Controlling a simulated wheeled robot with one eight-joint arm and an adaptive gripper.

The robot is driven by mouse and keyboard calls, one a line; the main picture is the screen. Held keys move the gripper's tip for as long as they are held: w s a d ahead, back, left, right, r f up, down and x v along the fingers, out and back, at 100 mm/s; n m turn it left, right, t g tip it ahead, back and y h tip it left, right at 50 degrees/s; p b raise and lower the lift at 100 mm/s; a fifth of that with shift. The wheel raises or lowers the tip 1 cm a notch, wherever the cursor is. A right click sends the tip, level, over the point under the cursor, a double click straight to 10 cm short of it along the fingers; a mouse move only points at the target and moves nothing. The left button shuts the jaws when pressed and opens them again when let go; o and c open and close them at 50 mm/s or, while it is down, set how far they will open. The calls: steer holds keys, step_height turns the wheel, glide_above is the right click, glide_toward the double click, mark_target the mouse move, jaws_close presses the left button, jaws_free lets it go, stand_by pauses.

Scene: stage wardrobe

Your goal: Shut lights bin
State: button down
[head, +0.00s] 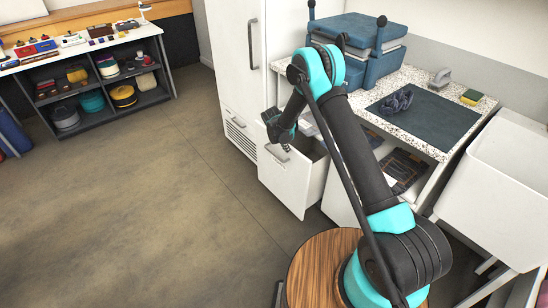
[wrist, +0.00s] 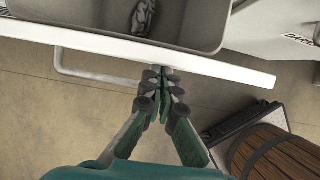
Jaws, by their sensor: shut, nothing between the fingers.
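The lights bin looks to be the white pull-out drawer (head: 292,185) below the speckled counter, standing open. Its front has a bar handle (head: 277,153). In the wrist view the white front panel (wrist: 215,68) crosses the top, with the handle (wrist: 75,70) at left and the grey bin interior (wrist: 85,12) behind it, holding a grey crumpled-looking item (wrist: 143,16). My gripper (head: 285,145) is at the outer side of the drawer front, near its top edge. In the wrist view my gripper (wrist: 161,80) has its fingers together and empty, close to the panel; I cannot tell whether they touch.
A tall white cabinet (head: 232,65) stands left of the drawer. The counter (head: 400,75) holds a blue case (head: 352,52), a dark mat (head: 425,118) and small items. A white tub (head: 510,160) is at right. The floor at left is clear.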

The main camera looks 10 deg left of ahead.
steer(key=w+d, duration=0.7)
steer(key=w, duration=0.1)
steer(key=shift+w, duration=0.15)
steer(key=s+a+r, duration=0.1)
steer(key=s+r, duration=0.1)
steer(key=r, duration=0.1)
steer(key=s+a+r, duration=0.2)
steer(key=r, duration=0.1)
steer(key=s+a+r, duration=0.1)
steer(key=s+r, duration=0.1)
steer(key=r, duration=0.1)
steer(key=shift+a, duration=0.4)
steer(key=s+d, duration=0.4)
steer(key=d, duration=0.1)
steer(key=shift+s+r, duration=0.2)
steer(key=shift+s, duration=0.2)
steer(key=w+d+f, duration=0.5)
steer(key=f, duration=0.4)
steer(key=shift+w, duration=0.4)
steer(key=shift+f, duration=0.1)
